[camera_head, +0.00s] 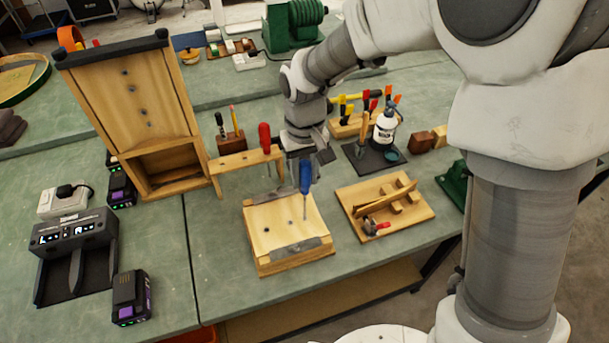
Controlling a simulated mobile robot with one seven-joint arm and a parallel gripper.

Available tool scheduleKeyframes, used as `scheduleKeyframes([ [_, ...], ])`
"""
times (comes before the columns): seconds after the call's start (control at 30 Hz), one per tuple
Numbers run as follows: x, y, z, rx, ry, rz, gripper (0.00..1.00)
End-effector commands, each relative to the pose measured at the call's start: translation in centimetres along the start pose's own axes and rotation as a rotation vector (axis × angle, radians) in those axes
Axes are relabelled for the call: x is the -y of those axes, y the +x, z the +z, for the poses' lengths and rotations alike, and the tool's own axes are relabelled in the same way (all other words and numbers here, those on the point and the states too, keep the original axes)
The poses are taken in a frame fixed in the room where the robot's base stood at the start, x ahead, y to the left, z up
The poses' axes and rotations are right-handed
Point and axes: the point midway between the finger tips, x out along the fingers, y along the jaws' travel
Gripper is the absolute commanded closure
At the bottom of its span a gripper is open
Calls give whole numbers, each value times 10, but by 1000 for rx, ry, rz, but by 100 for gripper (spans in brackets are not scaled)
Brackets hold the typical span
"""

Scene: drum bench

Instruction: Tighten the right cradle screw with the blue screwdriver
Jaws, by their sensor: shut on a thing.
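The blue screwdriver (305,177) is upright, handle up, with its thin shaft pointing down. My gripper (304,160) is shut on the top of its handle; the fingertips are partly hidden by the wrist. The shaft's lower end is over the right part of a light wooden block (270,214) at the bench's front. Small dark spots that look like screws or holes show on the block's top, and a grey metal strip lies along its front. I cannot tell whether the tip touches a screw, or which spot is the right cradle screw.
A wooden rack (243,158) with a red screwdriver (265,138) stands behind the block. A wooden board with loose pieces (386,205) lies to the right. A tall wooden case (133,108) stands at left. Bare bench (222,275) shows left of the block.

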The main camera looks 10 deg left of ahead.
Motion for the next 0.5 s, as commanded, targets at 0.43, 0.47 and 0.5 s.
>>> scheduleKeyframes([
  [0.43, 0, -5, 0, 0, -4, 0, 100],
  [0.47, 0, -6, 0, 0, -4, 0, 100],
  [0.5, 0, -7, 0, -1, -4, 0, 100],
])
